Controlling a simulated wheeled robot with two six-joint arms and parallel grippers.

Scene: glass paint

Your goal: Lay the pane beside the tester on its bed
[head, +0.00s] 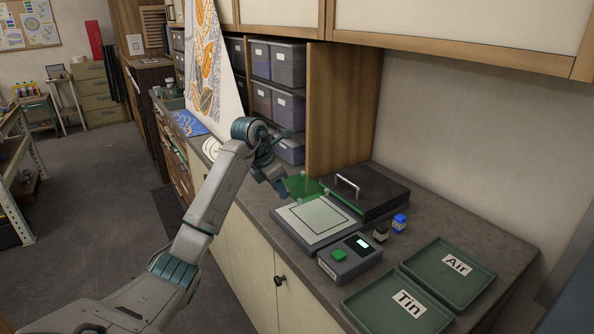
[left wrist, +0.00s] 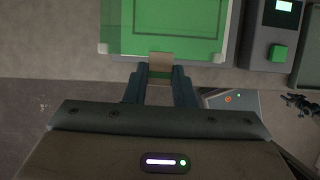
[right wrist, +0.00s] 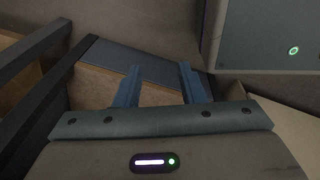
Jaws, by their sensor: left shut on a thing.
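My left gripper (head: 280,183) is shut on the edge of a green glass pane (head: 303,187). The pane also shows in the left wrist view (left wrist: 205,48), held at its near edge by the fingers (left wrist: 160,68). There it overlaps the pale bed (head: 287,222), whose square outline shows through the green. In the head view the pane is at the bed's far left side and seems raised; its exact height is unclear. The tester (head: 349,258), a grey box with a green button and lit display, stands beside the bed. My right gripper (right wrist: 160,82) is open and empty.
A dark lid with a handle (head: 378,193) lies behind the bed. A black bottle (head: 380,234) and a blue bottle (head: 400,223) stand near the tester. Green trays labelled Tin (head: 366,304) and Air (head: 477,286) are at the right. A wooden shelf side (head: 340,105) rises behind.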

